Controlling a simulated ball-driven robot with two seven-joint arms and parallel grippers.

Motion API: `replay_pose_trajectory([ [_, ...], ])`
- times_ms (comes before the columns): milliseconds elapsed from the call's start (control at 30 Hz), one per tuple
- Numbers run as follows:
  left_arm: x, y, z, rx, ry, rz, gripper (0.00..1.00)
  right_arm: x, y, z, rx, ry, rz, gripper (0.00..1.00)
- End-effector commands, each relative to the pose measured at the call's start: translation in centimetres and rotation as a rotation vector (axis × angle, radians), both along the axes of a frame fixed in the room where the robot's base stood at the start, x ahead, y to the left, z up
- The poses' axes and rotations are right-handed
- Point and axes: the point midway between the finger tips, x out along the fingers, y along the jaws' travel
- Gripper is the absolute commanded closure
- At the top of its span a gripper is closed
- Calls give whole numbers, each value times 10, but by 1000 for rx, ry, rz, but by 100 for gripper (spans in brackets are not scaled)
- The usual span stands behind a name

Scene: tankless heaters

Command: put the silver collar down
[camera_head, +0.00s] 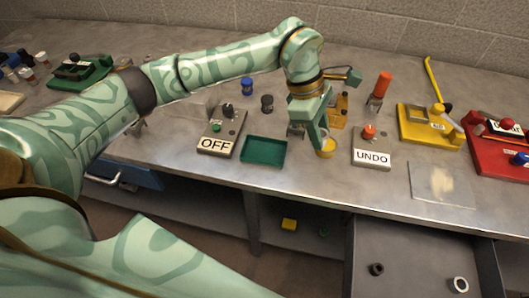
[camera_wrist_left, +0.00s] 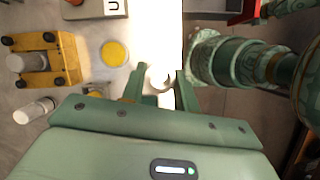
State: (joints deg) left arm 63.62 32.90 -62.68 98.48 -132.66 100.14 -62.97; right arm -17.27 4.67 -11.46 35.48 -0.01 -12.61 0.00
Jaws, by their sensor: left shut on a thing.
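My left gripper (camera_head: 323,146) is low over the front part of the metal workbench (camera_head: 290,178), beside a yellow round disc (camera_head: 328,153). In the left wrist view the two fingers (camera_wrist_left: 161,88) are shut on a small pale, ring-like piece, the silver collar (camera_wrist_left: 160,77), seen against a bright glare. The yellow disc (camera_wrist_left: 114,53) lies to the left of the fingers in that view. In the head view the collar is hidden by the gripper.
A green tray (camera_head: 264,150) and an OFF block (camera_head: 217,146) lie left of the gripper. An UNDO block (camera_head: 371,158) and a clear plate (camera_head: 441,185) lie right. Below the bench edge, an open drawer (camera_head: 415,265) holds a dark ring (camera_head: 376,269) and a pale ring (camera_head: 458,284).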

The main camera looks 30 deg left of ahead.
Motion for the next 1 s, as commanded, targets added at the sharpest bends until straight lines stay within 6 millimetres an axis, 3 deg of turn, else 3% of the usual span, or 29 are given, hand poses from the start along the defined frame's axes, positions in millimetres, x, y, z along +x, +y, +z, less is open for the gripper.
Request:
replay_pose_trajectory([
  [167, 3, 24, -9, 4, 5, 60, 96, -4, -4, -1, -6, 7, 2, 64],
  [400, 1, 94, -41, 5, 8, 57, 96, -1, -3, -4, -3, 3, 1, 64],
  [500, 0, 110, -65, 4, 8, 54, 96, -2, -2, -8, -2, 5, 0, 64],
  [867, 1, 137, -97, 4, 4, 52, 96, -1, 5, -12, 7, 4, -4, 64],
  [1000, 0, 138, -121, 1, 7, 51, 96, -2, 5, -16, 6, 6, -3, 64],
])
